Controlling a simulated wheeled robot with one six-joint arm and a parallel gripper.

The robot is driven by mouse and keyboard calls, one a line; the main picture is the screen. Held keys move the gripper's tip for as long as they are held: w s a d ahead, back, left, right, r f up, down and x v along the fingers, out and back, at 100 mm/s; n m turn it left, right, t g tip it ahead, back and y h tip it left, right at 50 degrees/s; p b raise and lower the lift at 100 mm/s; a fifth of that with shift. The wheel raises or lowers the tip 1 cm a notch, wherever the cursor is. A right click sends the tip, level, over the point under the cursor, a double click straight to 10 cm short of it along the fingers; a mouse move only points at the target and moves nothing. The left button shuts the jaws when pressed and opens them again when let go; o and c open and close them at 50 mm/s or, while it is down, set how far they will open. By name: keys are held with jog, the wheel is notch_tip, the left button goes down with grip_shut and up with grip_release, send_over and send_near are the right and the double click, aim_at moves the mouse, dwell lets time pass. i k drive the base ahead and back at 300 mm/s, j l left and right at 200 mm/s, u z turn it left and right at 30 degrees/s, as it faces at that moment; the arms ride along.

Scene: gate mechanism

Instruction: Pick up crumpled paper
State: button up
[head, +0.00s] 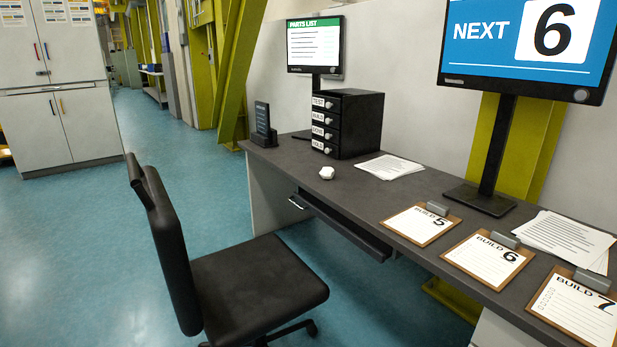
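A small white crumpled paper (327,172) lies on the dark grey desk (375,200), near its front edge. It is in front of a black drawer unit and left of a loose stack of paper. Nothing touches it. My gripper is not in view in the head view.
A black office chair (240,275) stands in front of the desk. A drawer (340,225) under the desktop is pulled out. The drawer unit (350,122), paper stack (389,167), several clipboards (422,224) and two monitors (525,40) stand or lie on the desk. Blue floor (100,240) is clear at left.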

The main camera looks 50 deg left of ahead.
aim_at(326, 172)
jog(key=u, duration=1.7)
